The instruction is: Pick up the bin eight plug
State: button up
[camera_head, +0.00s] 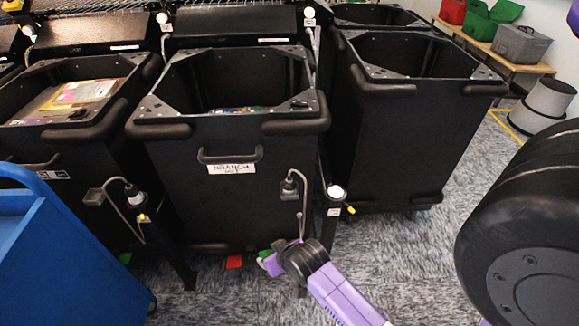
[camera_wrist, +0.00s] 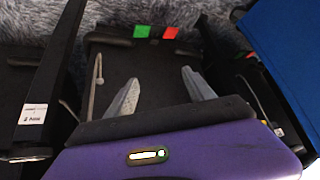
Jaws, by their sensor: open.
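A grey plug (camera_head: 289,187) on a grey cable sits on the front of the middle black bin (camera_head: 165,165), at its right side. A similar plug (camera_head: 132,192) with a cable is at the left bin. I cannot read a number eight on either. My gripper (camera_head: 272,262) is low in front of the middle bin, below and slightly left of its plug. In the wrist view my gripper (camera_wrist: 160,78) is open and empty, its two grey fingers apart against the dark bin front. A grey cable (camera_wrist: 98,80) hangs left of the fingers there; its plug end is not clear.
A black post (camera_head: 333,215) with a white knob stands right of the middle bin. Another black bin (camera_head: 395,145) is to the right, and a blue cart (camera_head: 60,250) is close at left. Red (camera_head: 234,262) and green tabs lie low under the middle bin.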

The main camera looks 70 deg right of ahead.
jog(key=w+d+r+m+g+p, duration=0.2)
jog(key=d+r+p, duration=0.6)
jog(key=d+r, duration=0.25)
notch_tip(320, 180, up, 8)
jog(key=m+g+y+p, duration=0.2)
jog(key=p, duration=0.3)
send_over(289, 181)
jog(key=s+a, duration=0.1)
jog(key=a, duration=0.1)
jog(key=x, duration=0.7)
jog(key=shift+s+d, duration=0.15)
jog(key=shift+d, duration=0.15)
grip_shut()
